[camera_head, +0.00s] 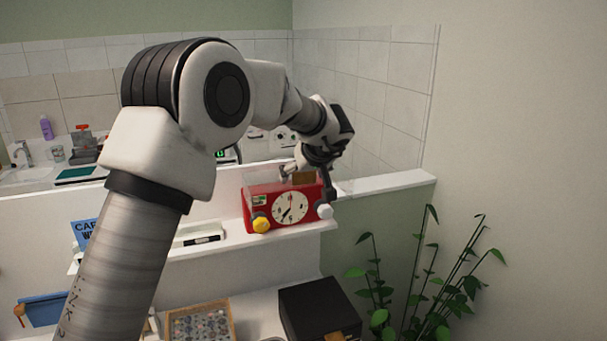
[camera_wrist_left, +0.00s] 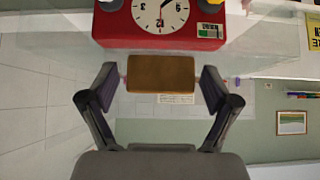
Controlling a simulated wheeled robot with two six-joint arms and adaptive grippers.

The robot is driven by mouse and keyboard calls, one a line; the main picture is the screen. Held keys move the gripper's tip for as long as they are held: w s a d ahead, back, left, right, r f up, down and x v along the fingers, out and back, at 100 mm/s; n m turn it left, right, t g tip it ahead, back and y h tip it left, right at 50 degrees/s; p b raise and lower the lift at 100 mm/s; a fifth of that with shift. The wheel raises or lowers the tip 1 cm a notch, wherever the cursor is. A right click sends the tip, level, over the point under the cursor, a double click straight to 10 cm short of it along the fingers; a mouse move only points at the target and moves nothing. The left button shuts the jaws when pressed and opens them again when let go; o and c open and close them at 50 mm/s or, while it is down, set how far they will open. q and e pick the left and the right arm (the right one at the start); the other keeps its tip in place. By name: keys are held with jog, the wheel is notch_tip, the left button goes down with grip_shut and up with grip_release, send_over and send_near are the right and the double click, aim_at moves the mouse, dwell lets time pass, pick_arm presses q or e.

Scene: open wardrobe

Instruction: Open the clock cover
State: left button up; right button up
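The red clock (camera_head: 291,207) stands on a white shelf, with a white round dial, a yellow knob on its left and a white knob on its right. In the left wrist view the clock (camera_wrist_left: 160,38) appears upside down at the top. A brown block (camera_wrist_left: 161,73), like a handle, shows in front of its top edge; a see-through cover (camera_wrist_left: 65,45) seems to surround the clock. My left gripper (camera_wrist_left: 160,82) is open, its fingers on both sides of the block with small gaps. In the head view the left gripper (camera_head: 307,178) is at the clock's top. My right gripper is not in view.
A low white-topped wall (camera_head: 385,184) runs behind the clock. A plant (camera_head: 430,285) stands at the right. Below are a black box (camera_head: 319,308) and a tray of small pieces (camera_head: 200,308). My left arm hides much of the left side.

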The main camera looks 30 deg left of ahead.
pick_arm(q)
jog(key=shift+r, duration=0.1)
jog(key=v, duration=1.1)
jog(key=shift+s+d+r, duration=0.15)
jog(key=shift+r, duration=0.1)
